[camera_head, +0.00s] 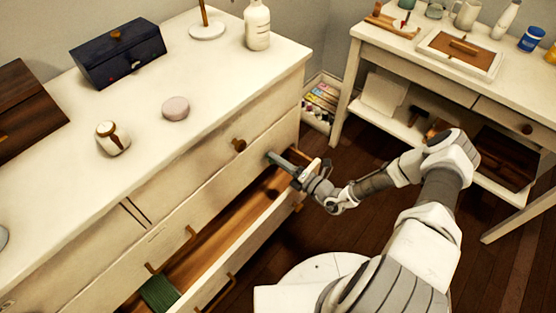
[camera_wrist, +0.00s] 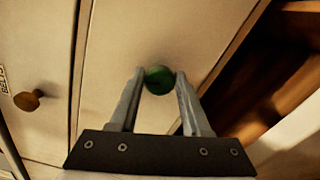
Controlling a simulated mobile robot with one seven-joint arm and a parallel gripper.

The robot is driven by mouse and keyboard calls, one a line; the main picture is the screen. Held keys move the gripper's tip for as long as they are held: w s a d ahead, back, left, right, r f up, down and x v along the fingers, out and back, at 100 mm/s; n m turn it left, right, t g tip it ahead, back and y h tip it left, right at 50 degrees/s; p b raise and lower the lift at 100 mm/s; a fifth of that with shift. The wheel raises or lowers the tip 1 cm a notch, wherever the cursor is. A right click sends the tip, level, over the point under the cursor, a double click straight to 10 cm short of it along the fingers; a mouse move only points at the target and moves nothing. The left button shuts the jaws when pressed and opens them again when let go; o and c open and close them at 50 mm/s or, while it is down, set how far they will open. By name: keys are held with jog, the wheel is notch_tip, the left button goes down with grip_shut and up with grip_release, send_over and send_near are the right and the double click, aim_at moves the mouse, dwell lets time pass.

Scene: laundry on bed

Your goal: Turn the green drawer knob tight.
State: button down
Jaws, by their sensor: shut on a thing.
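The green drawer knob (camera_wrist: 159,79) is round and sits on a cream drawer front in the wrist view. My gripper (camera_wrist: 160,82) has one finger on each side of the knob and is shut on it. In the head view my gripper (camera_head: 272,158) reaches the dresser's front just above the open drawer (camera_head: 222,240), and its fingers hide the green knob there. A brown knob (camera_wrist: 28,100) is on another drawer front to the left in the wrist view.
The open drawer juts out below my gripper, with a folded green cloth (camera_head: 158,292) inside. A brown knob (camera_head: 239,145) is on the drawer above. The dresser top (camera_head: 215,85) holds a dark blue box (camera_head: 118,55) and a white bottle (camera_head: 257,27). A desk (camera_head: 420,60) stands right.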

jog(key=shift+f+m, duration=0.1)
jog(key=shift+m, duration=1.9)
jog(key=shift+c, duration=2)
grip_release()
jog(key=p+v, duration=0.2)
jog(key=v, duration=1.5)
jog(key=shift+s+d, duration=0.15)
